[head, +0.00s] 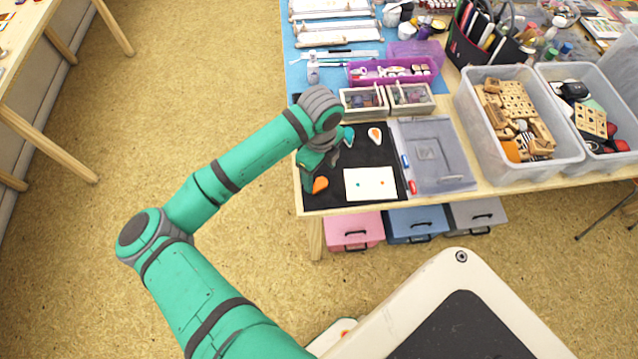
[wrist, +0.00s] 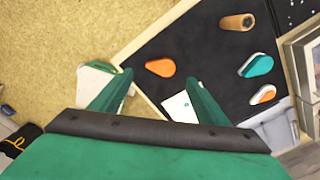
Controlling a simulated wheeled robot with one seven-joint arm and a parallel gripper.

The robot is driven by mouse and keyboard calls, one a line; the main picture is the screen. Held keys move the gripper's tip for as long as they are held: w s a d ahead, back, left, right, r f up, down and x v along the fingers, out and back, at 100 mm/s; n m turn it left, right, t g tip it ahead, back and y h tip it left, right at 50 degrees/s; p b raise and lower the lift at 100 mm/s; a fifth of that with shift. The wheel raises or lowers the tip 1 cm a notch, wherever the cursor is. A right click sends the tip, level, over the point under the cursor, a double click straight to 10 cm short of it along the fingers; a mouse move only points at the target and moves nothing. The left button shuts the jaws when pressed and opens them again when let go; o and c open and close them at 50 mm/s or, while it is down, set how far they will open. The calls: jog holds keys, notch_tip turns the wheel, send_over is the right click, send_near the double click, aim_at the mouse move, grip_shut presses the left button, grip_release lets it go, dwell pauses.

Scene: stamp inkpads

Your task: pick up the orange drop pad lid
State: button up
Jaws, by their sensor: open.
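The orange drop pad lid (head: 320,185) lies flat on the black mat (head: 336,203) near the table's front left corner. In the wrist view the lid (wrist: 160,67) shows whole, just beyond the space between my fingertips. My gripper (head: 321,169) is over the mat's left part, very close to the lid; in the wrist view its fingers (wrist: 158,82) are spread and hold nothing. The height of the fingertips above the mat is hard to tell.
A teal drop (head: 348,136) and a white drop pad with orange (head: 375,136) lie farther back. A white card (head: 370,184) lies right of the lid. A wooden cylinder (wrist: 236,22) shows in the wrist view. A clear tray (head: 432,155) is on the right.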

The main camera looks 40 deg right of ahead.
aim_at(319, 185)
jog(key=shift+w+f, duration=0.2)
jog(key=shift+f, duration=2.8)
jog(key=shift+a, duration=0.1)
jog(key=c, duration=1)
jog(key=shift+s, duration=0.1)
jog(key=shift+c, duration=0.6)
